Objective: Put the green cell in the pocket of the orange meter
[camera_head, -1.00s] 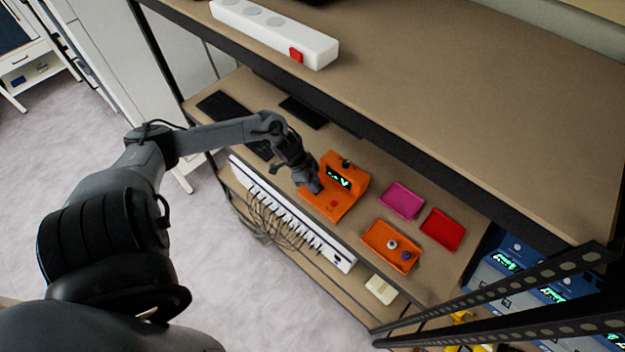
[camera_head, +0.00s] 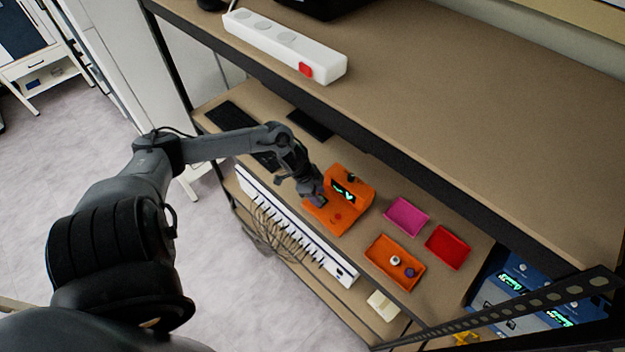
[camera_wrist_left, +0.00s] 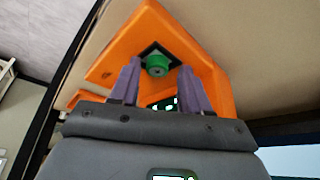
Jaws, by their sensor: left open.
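The green cell (camera_wrist_left: 157,66) shows in the left wrist view, standing in the dark square pocket (camera_wrist_left: 171,55) of the orange meter (camera_wrist_left: 122,53). How deep it sits is hard to tell. My left gripper (camera_head: 317,202) is at the pocket side of the meter. In the left wrist view its two purple fingers (camera_wrist_left: 156,75) are open, one on each side of the cell, with gaps visible. In the head view the gripper hides the cell. My right gripper is not in view.
Right of the meter are an orange tray (camera_head: 377,268) holding a pale cell (camera_head: 395,261) and a purple cell (camera_head: 410,272), a pink tray (camera_head: 406,216) and a red tray (camera_head: 447,247). The upper shelf (camera_head: 450,110) overhangs behind. A white power strip (camera_head: 285,45) lies on it.

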